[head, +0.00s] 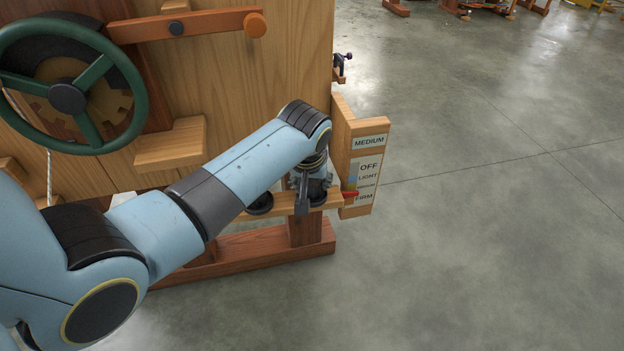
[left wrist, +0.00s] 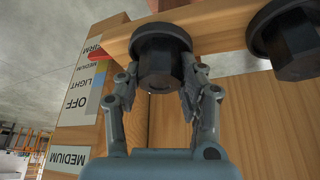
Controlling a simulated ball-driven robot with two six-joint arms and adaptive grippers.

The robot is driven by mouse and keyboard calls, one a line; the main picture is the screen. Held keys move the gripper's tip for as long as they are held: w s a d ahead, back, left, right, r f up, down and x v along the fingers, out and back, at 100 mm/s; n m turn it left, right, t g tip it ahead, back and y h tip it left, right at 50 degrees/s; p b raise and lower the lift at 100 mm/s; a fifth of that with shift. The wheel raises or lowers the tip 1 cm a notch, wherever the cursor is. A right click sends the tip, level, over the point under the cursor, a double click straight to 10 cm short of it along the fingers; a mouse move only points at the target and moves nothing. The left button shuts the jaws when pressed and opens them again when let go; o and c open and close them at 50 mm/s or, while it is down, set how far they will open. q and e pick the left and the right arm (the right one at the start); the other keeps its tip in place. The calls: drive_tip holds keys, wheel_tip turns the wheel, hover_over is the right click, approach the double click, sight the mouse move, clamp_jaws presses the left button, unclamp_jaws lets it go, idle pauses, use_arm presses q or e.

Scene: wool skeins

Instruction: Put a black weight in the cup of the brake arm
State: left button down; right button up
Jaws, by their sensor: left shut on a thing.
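My left gripper (head: 316,190) is at the right end of a light wooden bar, which I take for the brake arm (head: 284,205). In the left wrist view, its two fingers (left wrist: 160,80) are closed on a black weight (left wrist: 160,62) with a faceted body and a wider round rim. The weight overlaps the wooden bar (left wrist: 210,38); I cannot tell whether it rests in a cup or is just above. A second black weight-like piece (left wrist: 293,42) is at the bar farther right; it shows partly behind my arm in the head view (head: 260,205). No empty cup is clearly visible.
A wooden scale board (head: 364,180) reads OFF, LIGHT, MEDIUM, FIRM, under a MEDIUM card (head: 370,142). A red pointer (head: 350,194) lies near FIRM. A green handwheel (head: 67,98) and wooden panel (head: 250,70) stand behind my arm. The concrete floor at right is clear.

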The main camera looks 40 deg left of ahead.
use_arm(q)
drive_tip(key=c, duration=0.7)
unclamp_jaws()
